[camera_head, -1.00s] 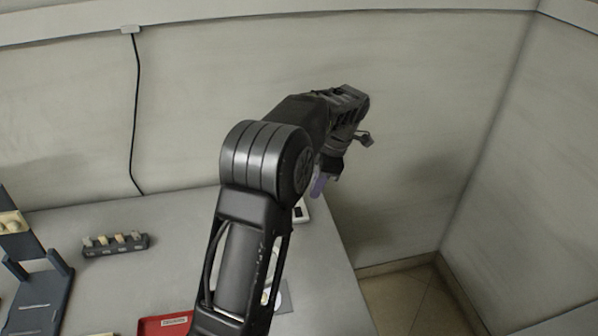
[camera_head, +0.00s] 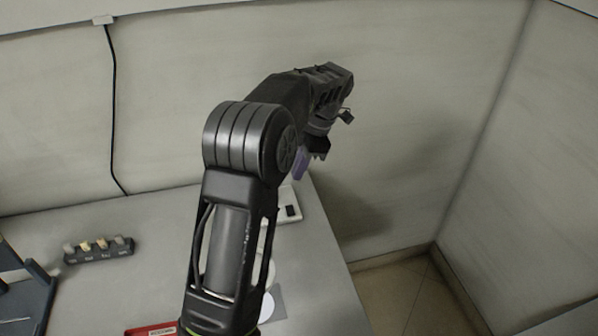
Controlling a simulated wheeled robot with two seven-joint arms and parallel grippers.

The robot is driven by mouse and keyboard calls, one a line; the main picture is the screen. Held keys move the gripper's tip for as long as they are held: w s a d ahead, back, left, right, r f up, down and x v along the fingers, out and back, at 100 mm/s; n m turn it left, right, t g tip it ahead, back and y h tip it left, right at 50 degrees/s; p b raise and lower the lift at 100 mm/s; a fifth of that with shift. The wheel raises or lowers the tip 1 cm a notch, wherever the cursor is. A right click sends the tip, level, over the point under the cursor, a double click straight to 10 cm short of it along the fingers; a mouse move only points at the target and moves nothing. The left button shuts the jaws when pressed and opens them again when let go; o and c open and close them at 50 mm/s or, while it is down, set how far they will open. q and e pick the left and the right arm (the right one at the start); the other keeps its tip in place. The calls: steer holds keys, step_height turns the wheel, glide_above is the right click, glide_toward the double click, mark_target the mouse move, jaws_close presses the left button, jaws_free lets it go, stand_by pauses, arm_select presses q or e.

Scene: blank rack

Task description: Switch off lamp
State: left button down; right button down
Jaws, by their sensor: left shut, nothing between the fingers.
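My left arm rises from the bottom middle and bends over the table's far right corner. My left gripper (camera_head: 301,166), with purple fingertips, points down there and is shut and empty. Just below it on the table is a white box (camera_head: 286,215) with a dark switch-like patch (camera_head: 291,211). The fingertips look above and behind this box; I cannot tell whether they touch anything. No lamp can be clearly made out; my arm hides part of the table. My right gripper is not in view.
The grey table (camera_head: 160,220) ends at the right, with floor (camera_head: 395,290) beyond. A dark rack (camera_head: 98,252) with several small blocks stands at the left. A red tray (camera_head: 150,331) lies at the bottom. A black cord (camera_head: 112,110) hangs on the back wall.

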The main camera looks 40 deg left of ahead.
arm_select(q)
steer(key=p, duration=0.3)
glide_toward(287, 207)
steer(key=x, duration=0.5)
steer(key=shift+s+a+f, duration=0.1)
steer(key=shift+s+f, duration=0.1)
steer(key=shift+s, duration=0.1)
steer(key=shift+w+f, duration=0.1)
steer(key=shift+f, duration=0.45)
